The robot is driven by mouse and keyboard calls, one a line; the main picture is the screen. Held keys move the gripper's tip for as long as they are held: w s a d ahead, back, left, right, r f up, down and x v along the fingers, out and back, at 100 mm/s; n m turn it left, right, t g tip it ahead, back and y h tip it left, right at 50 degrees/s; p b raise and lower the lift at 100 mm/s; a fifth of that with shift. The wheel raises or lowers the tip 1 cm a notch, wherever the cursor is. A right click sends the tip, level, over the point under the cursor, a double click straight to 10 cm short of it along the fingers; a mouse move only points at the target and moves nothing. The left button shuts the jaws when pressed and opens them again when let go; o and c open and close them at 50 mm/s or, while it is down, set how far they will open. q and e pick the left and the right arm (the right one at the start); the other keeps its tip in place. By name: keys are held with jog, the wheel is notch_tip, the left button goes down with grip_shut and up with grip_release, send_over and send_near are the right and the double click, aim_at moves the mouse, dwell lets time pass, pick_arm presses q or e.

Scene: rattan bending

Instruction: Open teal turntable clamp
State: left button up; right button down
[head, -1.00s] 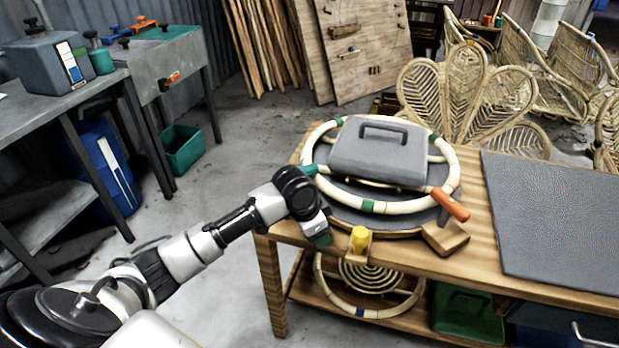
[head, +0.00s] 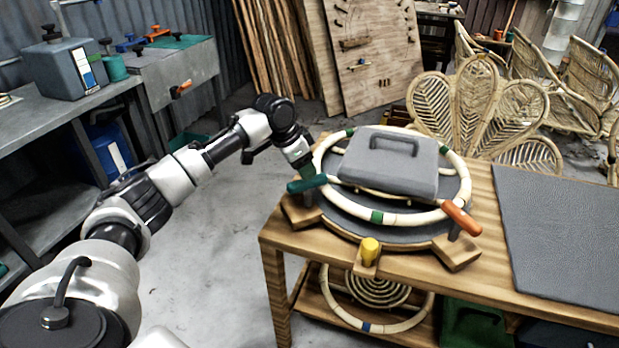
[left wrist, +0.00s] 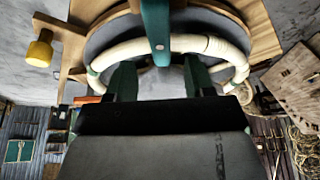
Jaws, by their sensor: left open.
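The teal clamp handle (head: 306,184) sticks out at the left edge of the turntable (head: 352,208), above a wooden block (head: 299,214). In the left wrist view, the teal handle (left wrist: 156,30) points away from the camera, roughly in line with the gap between my fingers. My left gripper (head: 306,172) is open, with its dark green fingers just above and behind the handle in the head view. The left wrist view shows the open fingers of the left gripper (left wrist: 160,80) apart with nothing between them; contact with the handle cannot be told. My right gripper is out of view.
A pale rattan ring (head: 402,218) lies on the turntable around a grey weight (head: 390,160). An orange clamp handle (head: 461,217) is at the right and a yellow knob (head: 370,249) at the front. A dark mat (head: 565,230) covers the table's right side.

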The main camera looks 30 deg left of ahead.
aim_at(308, 192)
pick_arm(q)
jog(key=x, duration=0.5)
jog(key=c, duration=0.9)
